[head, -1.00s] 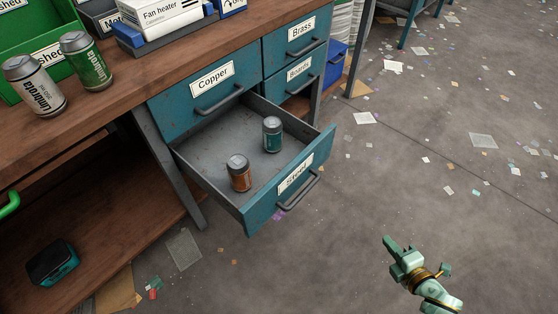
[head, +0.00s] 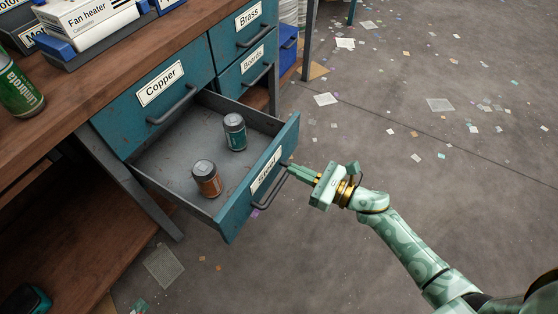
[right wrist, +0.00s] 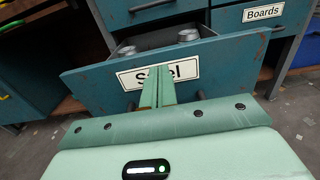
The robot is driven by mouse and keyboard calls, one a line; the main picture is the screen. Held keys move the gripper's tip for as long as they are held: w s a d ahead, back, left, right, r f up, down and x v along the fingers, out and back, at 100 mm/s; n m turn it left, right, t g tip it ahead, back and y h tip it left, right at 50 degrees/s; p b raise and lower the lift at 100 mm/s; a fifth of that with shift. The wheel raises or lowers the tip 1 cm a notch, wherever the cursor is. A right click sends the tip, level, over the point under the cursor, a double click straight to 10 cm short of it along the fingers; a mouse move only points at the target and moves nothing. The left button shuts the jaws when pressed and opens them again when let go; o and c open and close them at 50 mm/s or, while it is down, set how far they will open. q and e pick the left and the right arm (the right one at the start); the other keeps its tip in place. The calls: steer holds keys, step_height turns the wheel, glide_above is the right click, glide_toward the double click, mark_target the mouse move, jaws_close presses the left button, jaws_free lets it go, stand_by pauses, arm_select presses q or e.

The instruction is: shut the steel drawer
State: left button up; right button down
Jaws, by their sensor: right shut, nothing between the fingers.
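The steel drawer (head: 262,182) is pulled well out below the Copper drawer, its front facing right. An orange-brown can (head: 207,180) and a teal can (head: 235,132) stand upright inside it. My right gripper (head: 290,168) is shut and empty, with its fingertips at the drawer front near the handle. In the right wrist view the shut fingers (right wrist: 158,90) overlap the Steel label (right wrist: 185,70) on the drawer front (right wrist: 230,62). I cannot tell whether they touch it. The handle is mostly hidden behind my gripper there. My left gripper is not in view.
The Copper drawer (head: 155,100), Brass drawer (head: 243,25) and Boards drawer (head: 246,66) are shut. A green can (head: 18,88) and a Fan heater box (head: 82,15) are on the bench top. The floor (head: 420,150) to the right is open, with scattered paper scraps.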

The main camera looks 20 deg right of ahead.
mark_target(268, 158)
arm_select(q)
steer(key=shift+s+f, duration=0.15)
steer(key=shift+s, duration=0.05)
arm_select(e)
steer(key=x, duration=0.5)
steer(key=shift+w+a, duration=0.25)
steer(key=shift+a, duration=0.1)
